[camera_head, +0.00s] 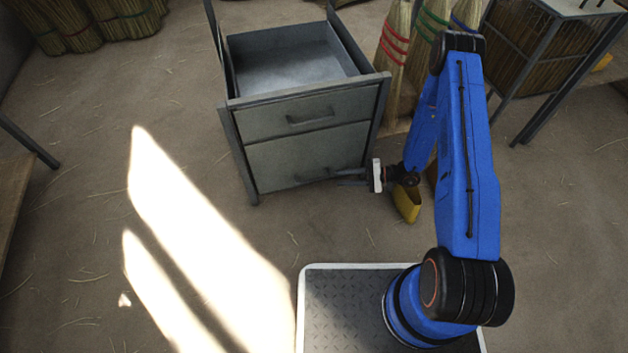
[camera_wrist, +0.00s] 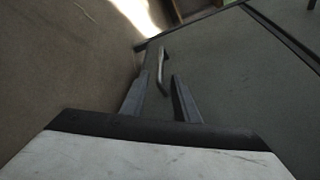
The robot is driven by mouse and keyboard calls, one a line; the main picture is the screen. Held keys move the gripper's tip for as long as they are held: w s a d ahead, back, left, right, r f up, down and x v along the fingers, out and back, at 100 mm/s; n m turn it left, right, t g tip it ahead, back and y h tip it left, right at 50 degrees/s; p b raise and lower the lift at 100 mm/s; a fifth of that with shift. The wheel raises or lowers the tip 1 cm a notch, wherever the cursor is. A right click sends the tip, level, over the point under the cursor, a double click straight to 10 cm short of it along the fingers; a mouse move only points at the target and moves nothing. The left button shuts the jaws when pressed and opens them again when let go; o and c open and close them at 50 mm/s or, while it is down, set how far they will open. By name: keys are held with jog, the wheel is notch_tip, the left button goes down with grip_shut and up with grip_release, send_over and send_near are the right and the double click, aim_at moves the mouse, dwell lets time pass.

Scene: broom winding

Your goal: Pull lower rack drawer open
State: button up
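The grey metal rack (camera_head: 232,130) stands at the centre of the head view. Its lower drawer front (camera_head: 285,155) looks flush with the frame, below the upper drawer (camera_head: 270,118). The lower drawer handle (camera_head: 313,177) is a dark bar, and it shows in the wrist view (camera_wrist: 162,68). My gripper (camera_head: 350,177) is low at the rack's right side, pointing left along the lower drawer front. In the wrist view its fingers (camera_wrist: 159,76) are apart, with the near end of the handle appearing between their tips. Contact with the handle cannot be told.
A yellow object (camera_head: 406,203) is on the floor just beside my wrist. Brooms with red (camera_head: 394,45) and green bindings stand behind my arm. A metal-legged table (camera_head: 548,50) is at the upper right. The floor (camera_head: 275,225) in front of the rack is clear.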

aim_at(314, 180)
jog(key=x, duration=1.2)
jog(key=shift+a, duration=0.3)
grip_shut()
